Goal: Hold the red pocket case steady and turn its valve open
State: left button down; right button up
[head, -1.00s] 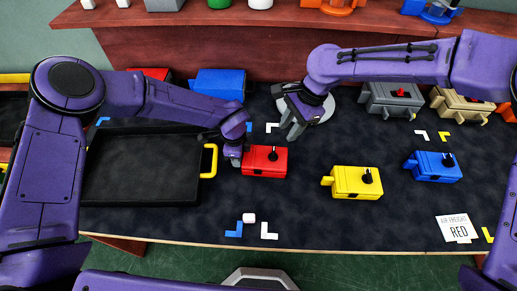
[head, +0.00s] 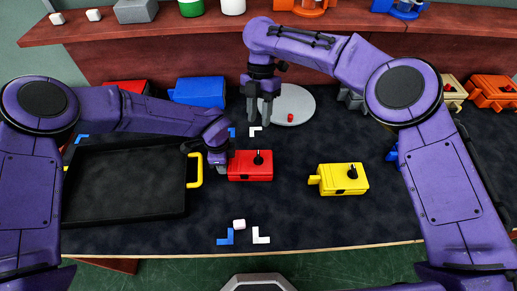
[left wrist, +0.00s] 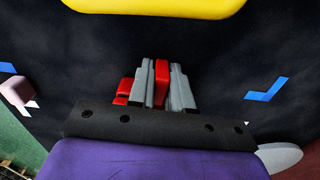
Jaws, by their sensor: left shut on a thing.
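The red pocket case (head: 250,172) lies on the dark table top, with a black valve knob (head: 258,158) on its upper face. My left gripper (head: 220,160) is shut on the left end of the red case. In the left wrist view its grey fingers (left wrist: 161,80) have a red part of the case between them. The rest of the case is mostly hidden there. My right gripper (head: 260,110) points down, above and behind the red case, with a gap between its fingers and nothing in them. It is clear of the knob.
A black tray (head: 120,214) with a yellow handle (head: 195,170) lies left of the red case. A yellow case (head: 342,179) lies to the right. A grey disc (head: 302,98) carrying a small red piece (head: 290,117) sits behind. A blue case (head: 197,91) stands at the back.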

aim_at(259, 155)
jog(key=s+f+n, duration=0.1)
jog(key=f+n, duration=0.1)
jog(key=f, duration=0.1)
jog(key=s+f+n, duration=0.2)
jog(key=f, duration=0.2)
jog(key=s+f+n, duration=0.1)
jog(key=f+n, duration=0.1)
jog(key=f, duration=0.2)
jog(key=shift+s+a+n, duration=0.15)
jog(key=shift+s+n, duration=0.05)
jog(key=shift+n, duration=0.1)
grip_shut()
